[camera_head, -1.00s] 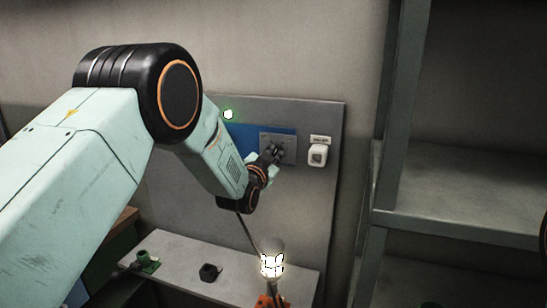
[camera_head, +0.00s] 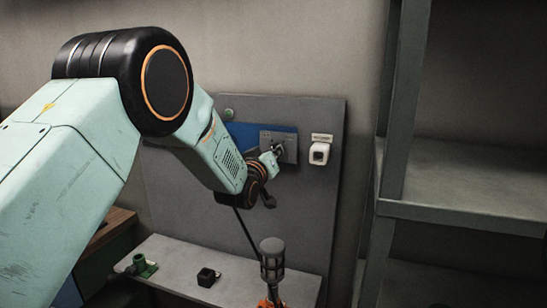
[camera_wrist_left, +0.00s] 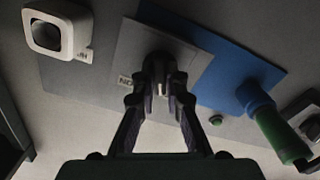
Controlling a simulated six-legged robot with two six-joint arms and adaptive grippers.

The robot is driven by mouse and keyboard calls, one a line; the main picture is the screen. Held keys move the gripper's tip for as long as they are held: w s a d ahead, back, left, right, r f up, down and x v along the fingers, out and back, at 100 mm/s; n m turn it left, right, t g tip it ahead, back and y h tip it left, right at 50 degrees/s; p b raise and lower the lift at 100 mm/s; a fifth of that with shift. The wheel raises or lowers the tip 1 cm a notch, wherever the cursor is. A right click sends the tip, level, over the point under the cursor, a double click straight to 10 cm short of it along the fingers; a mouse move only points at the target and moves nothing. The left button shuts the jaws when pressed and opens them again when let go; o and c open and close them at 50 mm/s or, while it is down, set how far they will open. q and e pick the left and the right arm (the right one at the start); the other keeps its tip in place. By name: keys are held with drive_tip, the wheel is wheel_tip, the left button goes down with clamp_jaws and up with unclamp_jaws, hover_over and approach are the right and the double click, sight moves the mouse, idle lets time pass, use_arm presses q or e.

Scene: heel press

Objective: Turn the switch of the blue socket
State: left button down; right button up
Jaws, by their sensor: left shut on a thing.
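The switch (camera_wrist_left: 158,62) is a dark knob on a grey plate (camera_head: 291,149) fixed to the grey panel. The blue socket plate (camera_head: 245,133) is just left of it, partly hidden by my left arm. In the left wrist view, a blue and green plug (camera_wrist_left: 268,120) sits on the blue plate. My left gripper (camera_wrist_left: 160,84) is shut on the switch, one finger on each side; in the head view the gripper (camera_head: 274,155) is small at the grey plate. The knob's exact angle is hard to see.
A white fixture (camera_head: 319,153) is right of the switch. A round grey indicator (camera_head: 228,114) is above the blue plate. Below, a ledge (camera_head: 200,262) holds a green part (camera_head: 143,266) and a black block (camera_head: 207,277). Metal shelving (camera_head: 460,212) is at right.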

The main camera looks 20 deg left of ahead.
use_arm(q)
drive_tip(key=shift+f+n, duration=0.25)
drive_tip(key=shift+n, duration=0.75)
drive_tip(key=shift+b, duration=0.3)
drive_tip(key=c, duration=1.4)
unclamp_jaws()
drive_tip(key=shift+d+r, duration=0.1)
drive_tip(key=shift+s+r, duration=0.1)
drive_tip(key=s, duration=1.2)
drive_tip(key=shift+a, duration=0.25)
drive_tip(key=shift+w, duration=0.1)
